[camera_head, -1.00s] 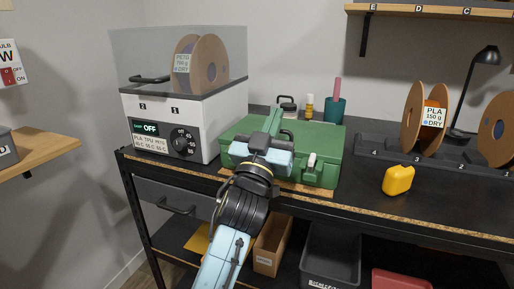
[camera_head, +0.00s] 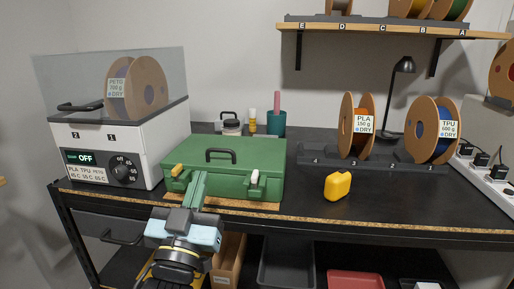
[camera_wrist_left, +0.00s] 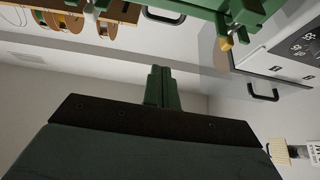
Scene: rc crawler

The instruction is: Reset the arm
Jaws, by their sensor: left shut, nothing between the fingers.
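My left gripper (camera_head: 199,190) is raised in front of the green case, its fingers pointing up and away from me. The fingers are shut with nothing between them. In the left wrist view the closed fingers (camera_wrist_left: 160,88) point upward in the picture, and the view is turned over. My light-blue and black left arm comes in from the bottom of the head view. The green case (camera_head: 245,165) is closed on the bench, its dark handle (camera_head: 220,156) up. The gripper overlaps its lower left front; contact cannot be told. My right gripper is out of view.
A filament dryer (camera_head: 110,148) reading OFF stands left of the case with a spool inside. A yellow object (camera_head: 338,185) and two spools in a dark rack (camera_head: 310,153) are to the right. Bins sit on the shelf below. The bench front right is fairly clear.

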